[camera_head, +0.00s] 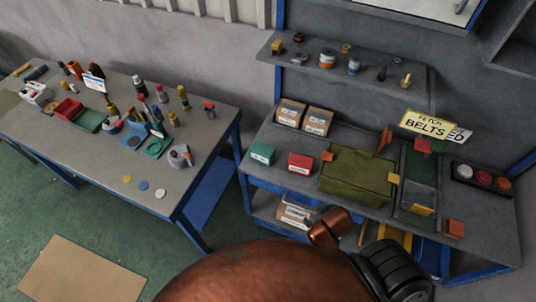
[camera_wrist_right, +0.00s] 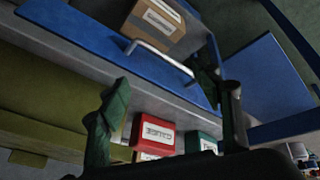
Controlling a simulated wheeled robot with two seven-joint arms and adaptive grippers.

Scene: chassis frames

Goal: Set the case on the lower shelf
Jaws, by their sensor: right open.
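An olive-green case (camera_head: 357,180) with orange pieces around it sits on the right workbench top (camera_head: 262,138). In the right wrist view, which is turned over, a large olive surface (camera_wrist_right: 50,115) at the left looks like this case. The lower shelf (camera_head: 263,206) is under the bench top, partly hidden by my arm. A labelled cardboard box (camera_head: 297,212) stands there; a cardboard box also shows in the wrist view (camera_wrist_right: 155,25). My right gripper (camera_wrist_right: 172,95) is open, its two dark fingers apart with nothing between them, in front of the bench. My left gripper is not in view.
A red box (camera_head: 300,163) and a teal box (camera_head: 262,154) stand left of the case. A tray of round pots (camera_head: 483,179) is at the right. A small-parts shelf (camera_head: 340,66) hangs above. The left table (camera_head: 100,165) is crowded; the floor before it holds a flat brown sheet (camera_head: 80,272).

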